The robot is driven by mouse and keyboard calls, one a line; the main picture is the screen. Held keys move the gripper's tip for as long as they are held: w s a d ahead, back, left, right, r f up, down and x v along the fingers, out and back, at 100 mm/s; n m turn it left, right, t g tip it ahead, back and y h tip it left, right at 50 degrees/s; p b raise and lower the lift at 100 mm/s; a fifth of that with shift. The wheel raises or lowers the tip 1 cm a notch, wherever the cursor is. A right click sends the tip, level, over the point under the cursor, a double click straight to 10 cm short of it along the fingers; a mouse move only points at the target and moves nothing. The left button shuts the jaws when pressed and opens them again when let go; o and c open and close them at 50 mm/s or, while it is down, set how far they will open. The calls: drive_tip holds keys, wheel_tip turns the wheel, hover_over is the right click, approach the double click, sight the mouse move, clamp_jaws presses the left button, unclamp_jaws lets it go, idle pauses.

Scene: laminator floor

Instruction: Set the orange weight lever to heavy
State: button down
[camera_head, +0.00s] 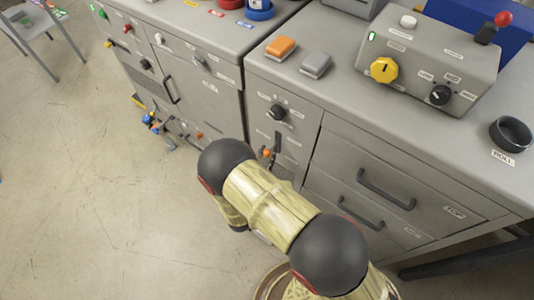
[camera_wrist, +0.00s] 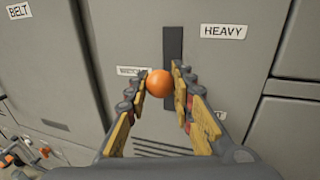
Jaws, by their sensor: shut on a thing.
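The orange weight lever's round knob (camera_wrist: 159,83) sits between the fingertips of my gripper (camera_wrist: 158,80), which is shut on it. Behind it a dark upright slot (camera_wrist: 173,45) runs up the grey cabinet front. The knob appears at the slot's lower part, well below the HEAVY label (camera_wrist: 224,31), which is at the slot's top right. A WEIGHT label (camera_wrist: 132,71) is partly covered by the left finger. A lower-right label is mostly hidden by the right finger. In the head view the orange knob (camera_head: 267,152) shows just beyond my arm, beside the slot (camera_head: 277,141).
A black knob (camera_head: 278,112) is on the panel above the lever. Drawers with a dark handle (camera_head: 386,190) are to the right. A BELT label (camera_wrist: 18,11) is at upper left in the wrist view. Open floor (camera_head: 90,180) lies at the left.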

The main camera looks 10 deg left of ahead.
drive_tip(key=shift+w+r+g+p, duration=0.1)
drive_tip(key=shift+r+g+p, duration=0.4)
drive_tip(key=shift+p, duration=0.55)
drive_tip(key=r+g+p, duration=0.1)
drive_tip(key=p, duration=0.1)
drive_tip(key=shift+w+d+r+m+p, duration=0.1)
drive_tip(key=shift+w+d+m+p, duration=0.05)
drive_tip(key=shift+m+p, duration=0.2)
drive_tip(key=shift+w+r+y, duration=0.25)
drive_tip(key=shift+r+y, duration=0.05)
drive_tip(key=c, duration=1.6)
unclamp_jaws()
drive_tip(key=shift+c, duration=0.2)
drive_tip(key=shift+o, duration=0.7)
drive_tip(key=shift+s, duration=0.15)
